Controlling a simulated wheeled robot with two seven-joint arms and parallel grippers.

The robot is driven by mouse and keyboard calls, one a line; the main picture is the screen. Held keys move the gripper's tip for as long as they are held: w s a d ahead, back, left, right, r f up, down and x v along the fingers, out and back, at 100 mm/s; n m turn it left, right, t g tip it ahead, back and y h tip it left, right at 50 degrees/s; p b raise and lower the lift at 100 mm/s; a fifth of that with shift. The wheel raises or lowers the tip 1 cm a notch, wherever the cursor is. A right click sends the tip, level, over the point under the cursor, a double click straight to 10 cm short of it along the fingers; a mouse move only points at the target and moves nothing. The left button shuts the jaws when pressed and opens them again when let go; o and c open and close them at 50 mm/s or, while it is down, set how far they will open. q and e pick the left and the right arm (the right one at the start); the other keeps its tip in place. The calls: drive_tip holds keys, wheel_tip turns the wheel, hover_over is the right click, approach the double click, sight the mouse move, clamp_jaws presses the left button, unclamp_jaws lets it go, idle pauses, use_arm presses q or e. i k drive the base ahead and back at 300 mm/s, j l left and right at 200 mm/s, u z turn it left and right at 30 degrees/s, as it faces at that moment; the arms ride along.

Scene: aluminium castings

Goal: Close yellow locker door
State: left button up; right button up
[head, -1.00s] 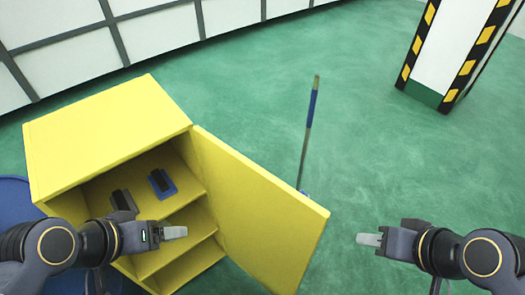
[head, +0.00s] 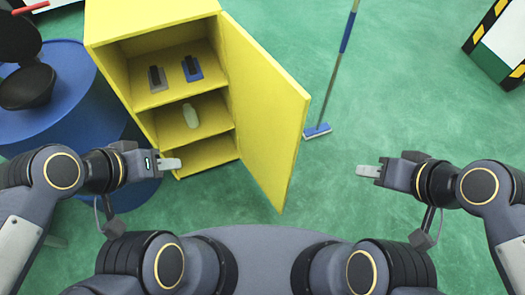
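The yellow locker (head: 120,35) stands ahead, left of centre, with its front open toward me. Its yellow door (head: 263,110) is hinged on the right side and stands wide open, swung out toward me. My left gripper (head: 172,164) is in front of the locker's lower left corner in the picture, apart from the door. My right gripper (head: 367,171) is to the right of the door's free edge, with clear floor between them. Neither gripper holds anything visible. Both show only from the side, so the gap between their fingers cannot be made out.
Inside the locker are two dark brush-like items (head: 191,68) on the upper shelf and a pale bottle (head: 190,115) below. A blue drum (head: 60,95) stands left of the locker. A blue broom (head: 318,130) stands behind the door.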

sight(271, 108)
drive_tip(key=l+u, duration=0.2)
drive_tip(key=l, duration=0.15)
drive_tip(key=k+l+u, duration=0.25)
drive_tip(key=l+u, duration=0.2)
drive_tip(key=l, duration=0.25)
drive_tip(key=k+l+u, duration=0.2)
drive_tip(key=i+l+u, duration=0.4)
drive_tip(key=l, duration=0.25)
drive_tip(key=l+u, duration=0.25)
drive_tip(key=i+l+u, duration=0.2)
drive_tip(key=l, duration=0.25)
drive_tip(key=k+l+u, duration=0.1)
drive_tip(key=k, duration=0.3)
drive_tip(key=z, duration=0.25)
drive_tip(key=i+z, duration=0.1)
drive_tip(key=i, duration=0.25)
